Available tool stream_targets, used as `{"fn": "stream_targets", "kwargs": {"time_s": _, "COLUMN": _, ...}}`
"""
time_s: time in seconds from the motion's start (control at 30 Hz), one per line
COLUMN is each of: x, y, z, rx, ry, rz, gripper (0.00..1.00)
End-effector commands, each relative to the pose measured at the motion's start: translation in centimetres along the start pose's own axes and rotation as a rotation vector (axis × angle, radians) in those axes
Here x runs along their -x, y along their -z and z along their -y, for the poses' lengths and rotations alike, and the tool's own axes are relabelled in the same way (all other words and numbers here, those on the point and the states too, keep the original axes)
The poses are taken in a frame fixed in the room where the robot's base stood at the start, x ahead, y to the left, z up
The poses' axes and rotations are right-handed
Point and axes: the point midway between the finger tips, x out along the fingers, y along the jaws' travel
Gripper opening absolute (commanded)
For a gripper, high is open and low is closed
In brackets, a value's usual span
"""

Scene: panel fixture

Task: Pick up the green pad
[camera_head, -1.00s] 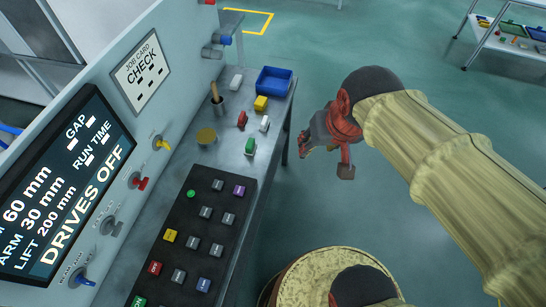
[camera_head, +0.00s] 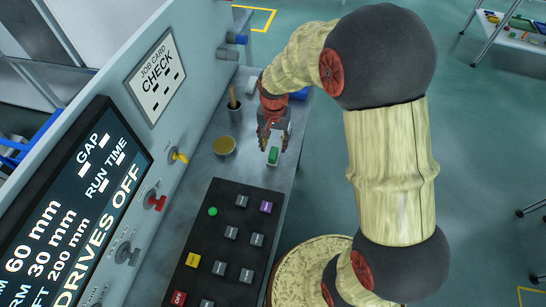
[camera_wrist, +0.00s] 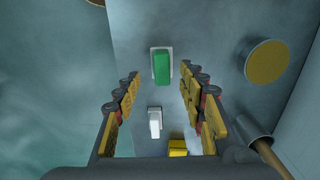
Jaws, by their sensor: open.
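The green pad (camera_head: 273,155) lies on the grey bench top, near its right edge. In the wrist view the green pad (camera_wrist: 161,67) sits on a pale base, between and just beyond my fingertips. My gripper (camera_head: 273,140) is above the bench, just behind the pad in the head view. In the wrist view my gripper (camera_wrist: 158,80) is open, with nothing held between its fingers. I cannot tell the exact height of the fingers above the pad.
A white block (camera_wrist: 154,122) and a yellow block (camera_wrist: 178,148) lie near the pad. A round yellow-topped piece (camera_head: 224,146) and a cup with a wooden handle (camera_head: 234,109) stand to its left. A black keypad (camera_head: 228,240) lies in front. The blue bin (camera_head: 301,94) is partly hidden behind my arm.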

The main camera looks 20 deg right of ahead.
Motion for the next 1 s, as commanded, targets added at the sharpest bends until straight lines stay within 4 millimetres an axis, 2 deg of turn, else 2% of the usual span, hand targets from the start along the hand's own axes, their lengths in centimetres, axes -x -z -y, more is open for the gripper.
{"fn": "stream_targets", "kwargs": {"time_s": 0.1, "x": -1.4, "y": 0.0, "z": 0.0, "rx": 0.001, "ry": -0.001, "rz": 0.002, "gripper": 0.41}}
{"fn": "stream_targets", "kwargs": {"time_s": 0.27, "x": -2.5, "y": 0.1, "z": 0.1, "rx": 0.001, "ry": 0.000, "rz": 0.000, "gripper": 0.41}}
{"fn": "stream_targets", "kwargs": {"time_s": 0.57, "x": -6.5, "y": 0.5, "z": 0.4, "rx": 0.001, "ry": -0.001, "rz": 0.002, "gripper": 0.41}}
{"fn": "stream_targets", "kwargs": {"time_s": 0.83, "x": -6.7, "y": 0.5, "z": 0.4, "rx": 0.002, "ry": 0.000, "rz": 0.000, "gripper": 0.40}}
{"fn": "stream_targets", "kwargs": {"time_s": 1.0, "x": -6.7, "y": 0.5, "z": 0.4, "rx": 0.002, "ry": 0.000, "rz": 0.000, "gripper": 0.31}}
